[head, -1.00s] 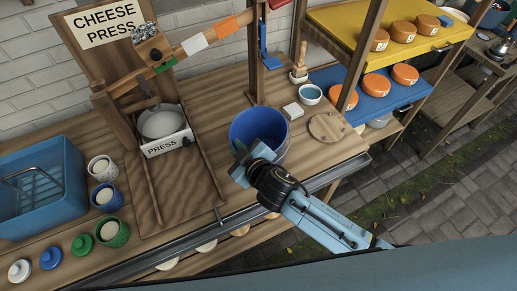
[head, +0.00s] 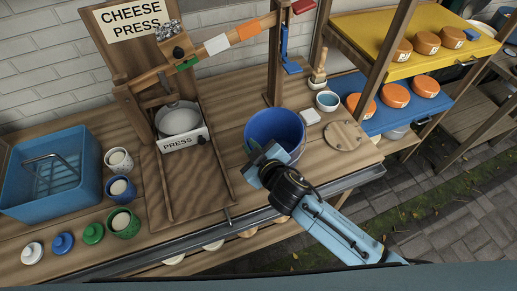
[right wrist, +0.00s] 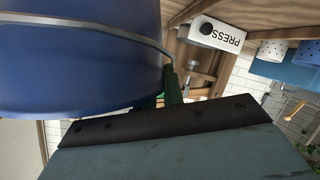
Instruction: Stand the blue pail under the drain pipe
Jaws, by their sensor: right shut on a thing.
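The blue pail (head: 275,128) is upright and looks empty, over the plank counter to the right of the cheese press (head: 181,120). My right gripper (head: 262,156) is shut on the pail's near left side. In the right wrist view the pail (right wrist: 75,65) fills the upper left, with a pale metal band across it, beside the gripper finger (right wrist: 172,88). Whether its base touches the counter is hidden. A small grey spout, perhaps the drain pipe (head: 229,213), shows at the front end of the press board, left of the pail. My left gripper is out of view.
A blue basin (head: 95,200), several cups and lids stand at the left. A round wooden board (head: 346,136), a small bowl (head: 327,101) and a white block (head: 310,117) lie right of the pail. A metal rail (head: 330,187) runs along the front edge.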

